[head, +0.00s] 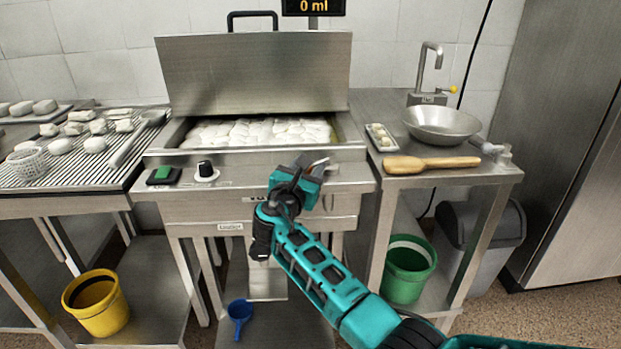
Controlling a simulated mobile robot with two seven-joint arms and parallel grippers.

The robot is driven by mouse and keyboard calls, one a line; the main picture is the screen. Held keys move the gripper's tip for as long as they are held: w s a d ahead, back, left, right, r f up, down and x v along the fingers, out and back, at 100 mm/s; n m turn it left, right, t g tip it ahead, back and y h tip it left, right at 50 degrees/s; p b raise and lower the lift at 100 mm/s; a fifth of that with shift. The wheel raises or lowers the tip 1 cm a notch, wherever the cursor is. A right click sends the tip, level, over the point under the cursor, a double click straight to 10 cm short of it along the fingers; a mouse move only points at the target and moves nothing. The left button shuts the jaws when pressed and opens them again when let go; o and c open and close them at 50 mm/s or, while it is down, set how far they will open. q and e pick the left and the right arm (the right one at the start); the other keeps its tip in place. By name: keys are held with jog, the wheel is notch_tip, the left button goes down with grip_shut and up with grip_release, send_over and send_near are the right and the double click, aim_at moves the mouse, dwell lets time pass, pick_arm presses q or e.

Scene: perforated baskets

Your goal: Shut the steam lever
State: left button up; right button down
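No part is clearly marked as the steam lever, and I cannot tell for sure which it is. The steel vat (160,205) has its lid (255,75) raised, with white curd-like pieces (260,131) inside. A black knob on a white base (206,171) and a green switch (163,174) sit on its front ledge at left. My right gripper (322,164) is over the right part of the front ledge; its grey fingers are blurred against the steel, so their opening is unclear. My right arm hides part of the front panel. My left gripper is out of view.
A side table at right holds a steel bowl (441,124), a wooden rolling pin (431,163) and a small tray (381,138). A draining rack (75,172) stands at left. A yellow bucket (97,303), green bucket (408,269) and blue scoop (240,314) are below.

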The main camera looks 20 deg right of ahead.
jog(key=shift+w+a+r+m+g+h+b, duration=0.1)
jog(key=shift+w+a+m+g+h+b, duration=0.2)
jog(key=shift+w+m+g+h+b, duration=0.25)
jog(key=shift+w+r+m+g+h+b, duration=0.1)
jog(key=shift+w+m+g+h+b, duration=0.15)
jog(key=shift+m+g+h+b, duration=0.3)
jog(key=shift+h, duration=0.3)
jog(key=shift+r, duration=0.1)
jog(key=shift+d, duration=0.1)
jog(key=c, duration=1)
grip_release()
jog(key=shift+c, duration=0.2)
jog(key=shift+o, duration=0.8)
jog(key=shift+w, duration=0.15)
jog(key=o, duration=0.3)
jog(key=shift+f, duration=0.2)
